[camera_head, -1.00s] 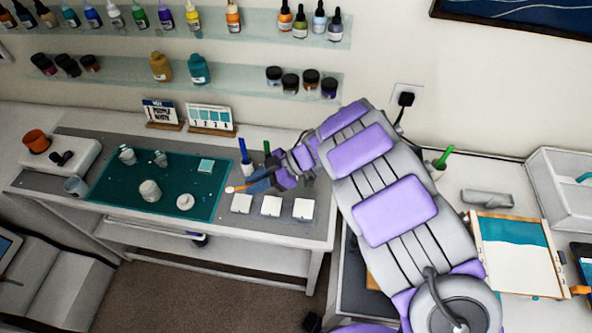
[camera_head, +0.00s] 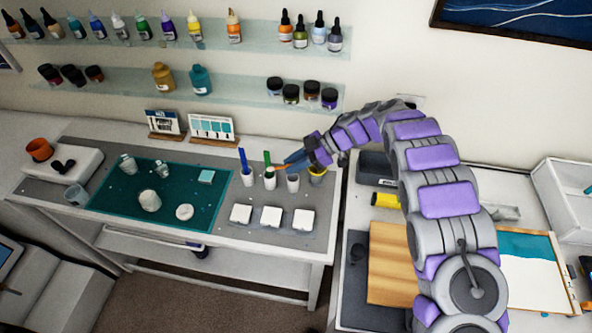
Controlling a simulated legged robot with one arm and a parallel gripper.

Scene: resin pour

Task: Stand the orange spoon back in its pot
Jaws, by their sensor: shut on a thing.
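My gripper (camera_head: 290,163) is shut on the orange spoon (camera_head: 278,168), which shows as a thin orange streak at the fingertips, above the back right of the left bench. A row of small white pots stands below it. One pot (camera_head: 247,180) holds a blue spoon (camera_head: 243,158). The pot beside it (camera_head: 270,183) holds a green spoon (camera_head: 267,159). A third pot (camera_head: 293,184) has no spoon showing and stands just below my gripper. The spoon looks near level and apart from the third pot; its exact height is hard to tell.
A yellow-topped cup (camera_head: 317,173) stands right of the pots, under my wrist. White square blocks (camera_head: 271,217) lie in front. A teal mat (camera_head: 110,200) with cups is at left. Bottle shelves (camera_head: 130,85) line the wall. My arm crosses the gap to the right bench.

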